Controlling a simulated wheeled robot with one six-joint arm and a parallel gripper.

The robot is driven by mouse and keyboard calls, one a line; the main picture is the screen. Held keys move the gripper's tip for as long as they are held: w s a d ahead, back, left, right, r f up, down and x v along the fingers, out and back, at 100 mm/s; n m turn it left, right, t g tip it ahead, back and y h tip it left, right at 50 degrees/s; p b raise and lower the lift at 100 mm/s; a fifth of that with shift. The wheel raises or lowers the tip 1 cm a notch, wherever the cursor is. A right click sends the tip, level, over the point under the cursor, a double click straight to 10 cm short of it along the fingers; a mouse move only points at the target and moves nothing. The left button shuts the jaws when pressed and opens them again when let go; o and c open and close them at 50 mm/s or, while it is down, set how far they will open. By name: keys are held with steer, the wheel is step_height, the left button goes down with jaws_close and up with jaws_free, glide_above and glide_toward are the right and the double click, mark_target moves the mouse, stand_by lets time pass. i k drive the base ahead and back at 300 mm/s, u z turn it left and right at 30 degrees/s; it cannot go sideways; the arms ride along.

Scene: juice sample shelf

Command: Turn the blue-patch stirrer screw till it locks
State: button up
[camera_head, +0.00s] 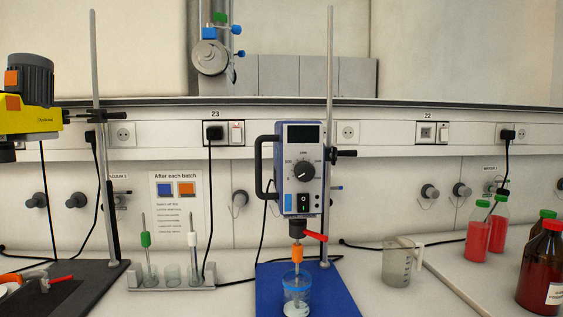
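The stirrer (303,135) with a blue-edged housing stands in the middle on a rod (330,60). A small blue patch (288,201) is on its front, left of a power switch (304,202). A black clamp screw (343,153) sticks out to the right at the rod. Below the housing, a red lever (314,236) points right above an orange collar (297,254). Which of these is the task's screw, and whether it is tight, I cannot tell. My gripper is not in view.
A blue base plate (335,291) carries a beaker (297,292) under the stirrer. A yellow stirrer (30,120) stands left. A tube rack (172,288) and a clear jug (397,263) flank the middle. Red bottles (543,267) stand right. A black cable (390,244) crosses the bench.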

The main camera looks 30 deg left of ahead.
mark_target(333, 155)
steer(key=k, duration=0.75)
steer(key=u, duration=1.25)
steer(key=i, duration=0.5)
steer(key=k, duration=0.5)
steer(key=z, duration=1.55)
steer(key=i, duration=1.05)
steer(key=u, duration=1.8)
